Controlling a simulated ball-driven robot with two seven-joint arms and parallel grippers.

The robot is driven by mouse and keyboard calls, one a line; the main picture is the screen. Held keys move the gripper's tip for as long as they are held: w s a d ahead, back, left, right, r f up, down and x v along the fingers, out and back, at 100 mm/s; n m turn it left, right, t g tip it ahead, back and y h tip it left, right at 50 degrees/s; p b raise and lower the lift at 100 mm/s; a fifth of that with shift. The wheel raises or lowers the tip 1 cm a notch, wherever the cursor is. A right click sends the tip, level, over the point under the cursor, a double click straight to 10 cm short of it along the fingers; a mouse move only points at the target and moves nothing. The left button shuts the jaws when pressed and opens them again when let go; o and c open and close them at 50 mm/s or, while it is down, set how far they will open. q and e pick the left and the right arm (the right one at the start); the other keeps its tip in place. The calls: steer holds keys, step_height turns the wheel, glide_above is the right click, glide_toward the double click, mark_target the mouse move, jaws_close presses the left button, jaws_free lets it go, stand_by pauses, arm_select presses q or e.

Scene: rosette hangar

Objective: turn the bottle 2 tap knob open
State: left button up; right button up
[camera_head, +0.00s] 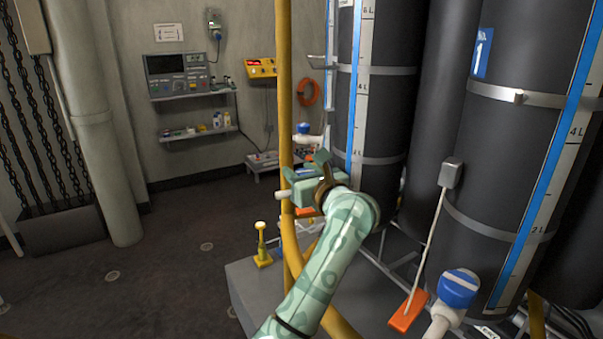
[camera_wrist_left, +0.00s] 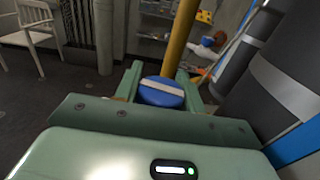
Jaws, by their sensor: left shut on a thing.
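My left gripper (camera_head: 304,177) reaches to the middle of the head view, beside the yellow post. In the left wrist view, a round blue tap knob (camera_wrist_left: 162,92) with a white bar across it sits between the two green fingers, which are shut on it. The bar lies nearly level across that picture. In the head view my gripper hides this knob; a white pipe end (camera_head: 282,194) pokes out to its left. I cannot read a number for this tap. The dark bottle behind (camera_head: 387,95) has a blue level strip. My right gripper is not in view.
A yellow post (camera_head: 284,70) stands close by my left gripper. Another blue tap knob (camera_head: 458,288) is at front right, by the bottle marked 1 (camera_head: 500,140); a further one (camera_head: 303,128) is behind. A yellow marker (camera_head: 262,245) stands left.

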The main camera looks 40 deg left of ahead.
arm_select(q)
steer(key=o, duration=1)
steer(key=shift+d, duration=0.15)
steer(key=p+v, duration=0.2)
steer(key=v, duration=0.9)
steer(key=shift+s+d, duration=0.3)
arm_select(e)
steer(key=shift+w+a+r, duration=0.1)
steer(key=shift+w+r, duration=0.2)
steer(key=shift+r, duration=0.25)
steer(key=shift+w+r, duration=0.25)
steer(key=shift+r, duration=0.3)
arm_select(q)
steer(key=shift+f, duration=0.1)
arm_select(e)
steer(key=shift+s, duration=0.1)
